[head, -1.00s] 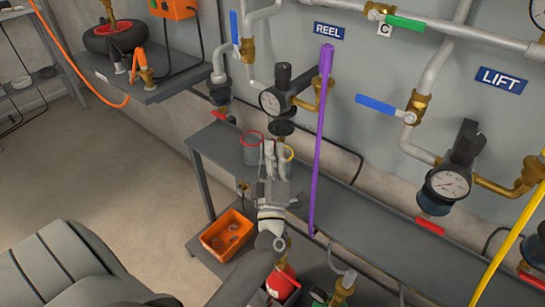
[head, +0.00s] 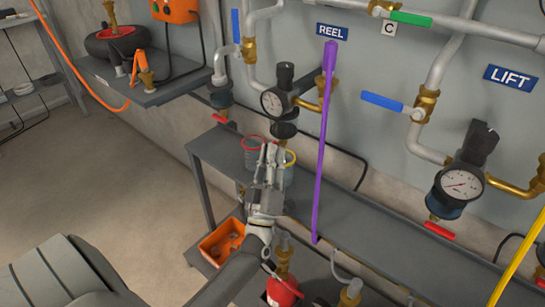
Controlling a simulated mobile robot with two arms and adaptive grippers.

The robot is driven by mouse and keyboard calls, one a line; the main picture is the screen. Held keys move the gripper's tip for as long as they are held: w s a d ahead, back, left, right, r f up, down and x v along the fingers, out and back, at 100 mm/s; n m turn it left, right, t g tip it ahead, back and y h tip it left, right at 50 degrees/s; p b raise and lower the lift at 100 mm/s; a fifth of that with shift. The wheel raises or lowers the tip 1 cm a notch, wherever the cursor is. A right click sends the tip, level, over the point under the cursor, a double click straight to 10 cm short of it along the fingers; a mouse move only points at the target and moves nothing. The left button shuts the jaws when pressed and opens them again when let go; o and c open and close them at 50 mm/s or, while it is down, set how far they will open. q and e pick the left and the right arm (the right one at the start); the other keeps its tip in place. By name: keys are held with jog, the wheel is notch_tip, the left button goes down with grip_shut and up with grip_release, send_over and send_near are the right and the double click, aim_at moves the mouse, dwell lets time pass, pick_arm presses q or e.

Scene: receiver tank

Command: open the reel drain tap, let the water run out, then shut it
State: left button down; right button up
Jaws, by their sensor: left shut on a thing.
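The reel unit stands below the REEL sign (head: 332,31), with a round gauge (head: 271,102) and a dark bowl (head: 284,130) underneath. My left gripper (head: 269,150) is just under this bowl, in front of the cups. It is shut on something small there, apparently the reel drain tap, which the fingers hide. I cannot see the tap's handle position or any running water. A red-rimmed cup (head: 252,155) is just left of the fingers, and a yellow-rimmed cup (head: 288,174) is just right, both on the grey shelf. My right gripper is not in view.
A purple upright bar (head: 321,150) stands close to the right of my gripper. The grey shelf (head: 385,248) is clear to the right. The LIFT unit has a gauge (head: 461,185) and red tap (head: 439,230). An orange bin (head: 221,243) and red extinguisher (head: 284,290) are below.

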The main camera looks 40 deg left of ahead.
pick_arm(q)
jog(key=c, duration=1.8)
grip_release()
jog(key=shift+c, duration=0.2)
